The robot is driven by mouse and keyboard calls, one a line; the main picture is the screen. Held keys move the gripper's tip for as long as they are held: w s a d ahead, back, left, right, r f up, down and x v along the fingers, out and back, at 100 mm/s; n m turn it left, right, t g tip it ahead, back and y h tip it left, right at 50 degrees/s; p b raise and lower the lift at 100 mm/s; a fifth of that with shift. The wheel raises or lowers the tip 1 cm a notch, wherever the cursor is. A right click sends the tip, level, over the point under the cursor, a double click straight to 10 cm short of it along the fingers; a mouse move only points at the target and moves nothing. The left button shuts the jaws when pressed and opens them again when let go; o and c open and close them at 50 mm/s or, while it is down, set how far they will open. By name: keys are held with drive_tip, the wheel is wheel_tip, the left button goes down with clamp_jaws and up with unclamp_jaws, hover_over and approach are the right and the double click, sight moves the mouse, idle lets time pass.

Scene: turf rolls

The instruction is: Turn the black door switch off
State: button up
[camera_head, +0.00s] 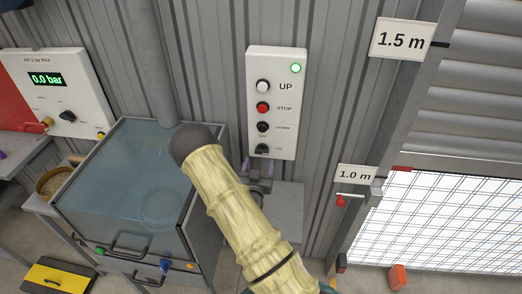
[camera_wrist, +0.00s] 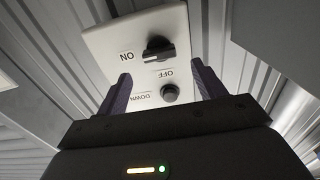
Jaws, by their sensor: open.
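The black door switch (camera_head: 262,149) is a rotary knob at the bottom of a white wall panel (camera_head: 290,120), below the DOWN button. In the wrist view the switch (camera_wrist: 158,48) shows upside down, with the ON label on its left and the OFF label below it; I cannot tell for sure which it points at. My gripper (camera_head: 258,172) is just under the panel, partly hidden by my arm. In the wrist view my gripper (camera_wrist: 161,74) is open, its dark fingers spread, with the switch beyond the fingertips and nothing held.
The panel also carries a white UP button (camera_head: 263,86), a red STOP button (camera_head: 263,107), a black DOWN button (camera_head: 262,127) and a lit green lamp (camera_head: 295,68). A glass-topped cabinet (camera_head: 110,180) stands left. A roller door (camera_head: 470,100) is right, with a red-handled lever (camera_head: 341,200) beside it.

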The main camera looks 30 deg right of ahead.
sight(261, 153)
drive_tip(key=p+x, duration=0.2)
drive_tip(key=x, duration=0.4)
drive_tip(key=shift+d, duration=0.1)
drive_tip(key=shift+c, duration=0.2)
drive_tip(key=c, duration=1)
